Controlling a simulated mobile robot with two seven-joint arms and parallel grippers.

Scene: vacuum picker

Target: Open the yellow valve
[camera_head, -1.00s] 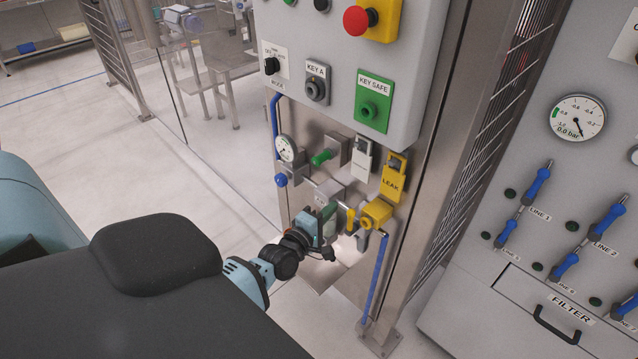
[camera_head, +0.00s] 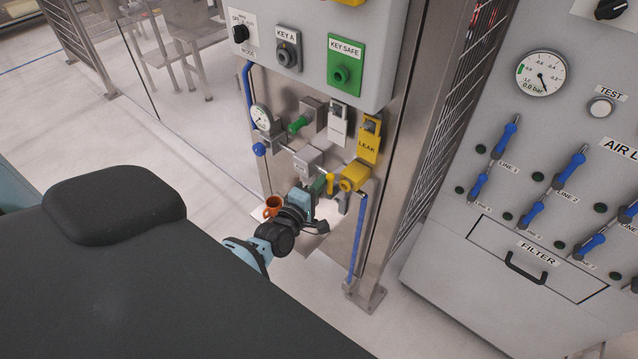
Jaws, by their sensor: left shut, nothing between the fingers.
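The yellow valve (camera_head: 355,176) sticks out low on the steel panel, below a yellow LEAK tag (camera_head: 369,147). A short yellow piece (camera_head: 331,184), seemingly its handle, shows at its left side. My left gripper (camera_head: 320,187) is shut and empty at the left of the valve, close to this yellow piece. I cannot tell whether they touch. The fingertips are small and partly hidden by the gripper's own body. A blue hose (camera_head: 357,240) hangs down below the valve. My right gripper is not in view.
A green valve (camera_head: 299,124), a gauge (camera_head: 261,117) and a white tag (camera_head: 338,125) sit above the gripper. An orange cup (camera_head: 272,207) is left of my wrist. A grey cabinet (camera_head: 450,240) with blue handles stands at the right.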

